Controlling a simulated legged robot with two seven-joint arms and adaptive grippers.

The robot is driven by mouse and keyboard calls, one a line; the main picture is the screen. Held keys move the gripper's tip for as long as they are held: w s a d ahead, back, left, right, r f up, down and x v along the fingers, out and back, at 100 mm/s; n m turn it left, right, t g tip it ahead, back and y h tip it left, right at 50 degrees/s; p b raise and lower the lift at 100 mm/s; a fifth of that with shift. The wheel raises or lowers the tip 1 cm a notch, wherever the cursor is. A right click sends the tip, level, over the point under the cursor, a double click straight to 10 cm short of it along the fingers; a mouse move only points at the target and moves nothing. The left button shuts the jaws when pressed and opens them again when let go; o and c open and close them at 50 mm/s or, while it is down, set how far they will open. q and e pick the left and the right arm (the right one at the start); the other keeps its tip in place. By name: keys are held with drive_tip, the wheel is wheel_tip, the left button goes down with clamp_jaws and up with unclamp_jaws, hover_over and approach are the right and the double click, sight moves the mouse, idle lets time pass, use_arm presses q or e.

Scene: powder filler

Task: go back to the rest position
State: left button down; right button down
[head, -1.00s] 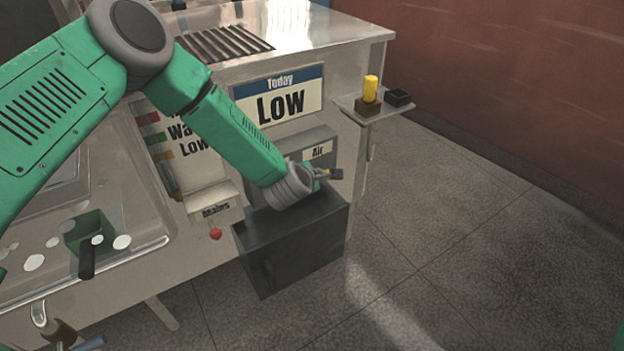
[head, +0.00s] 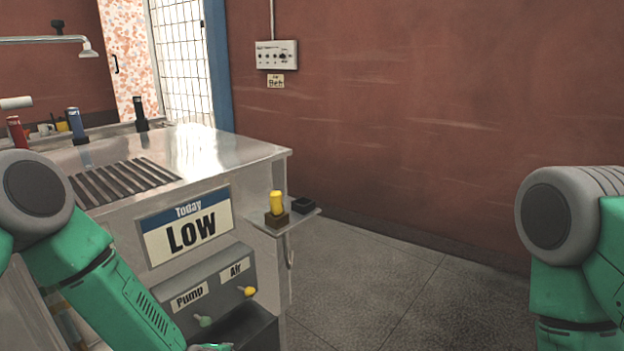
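My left arm (head: 110,285) comes in from the left and slopes down past the front of the steel machine. Its lower end leaves the picture at the bottom edge, and no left fingers show. My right arm (head: 575,270) hangs at the right edge, well away from the machine, and its gripper lies outside the picture. The grey control box (head: 232,268) has a Pump label with a green knob (head: 204,321) and an Air label with a yellow knob (head: 249,291). Both knobs show uncovered, close to the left forearm.
The steel machine (head: 240,150) fills the left side, with a "Today Low" sign (head: 190,228). A small side shelf (head: 292,226) holds a yellow cylinder (head: 277,202) in a brown block and a black block (head: 303,205). Open floor (head: 400,290) lies between machine and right arm.

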use_arm(q)
drive_tip(key=s+a+f+m+g, duration=0.1)
drive_tip(key=s+a+m+g, duration=0.1)
drive_tip(key=s+m, duration=0.4)
drive_tip(key=s+a+f+m+g, duration=0.1)
drive_tip(key=s+a+m+g, duration=0.2)
drive_tip(key=s, duration=1.3)
drive_tip(key=s+a+f+m+g, duration=0.1)
drive_tip(key=s+a+m+g, duration=0.1)
drive_tip(key=s+m, duration=0.7)
drive_tip(key=shift+s+a+g+y, duration=0.4)
drive_tip(key=shift+s+a, duration=0.5)
drive_tip(key=shift+f, duration=0.1)
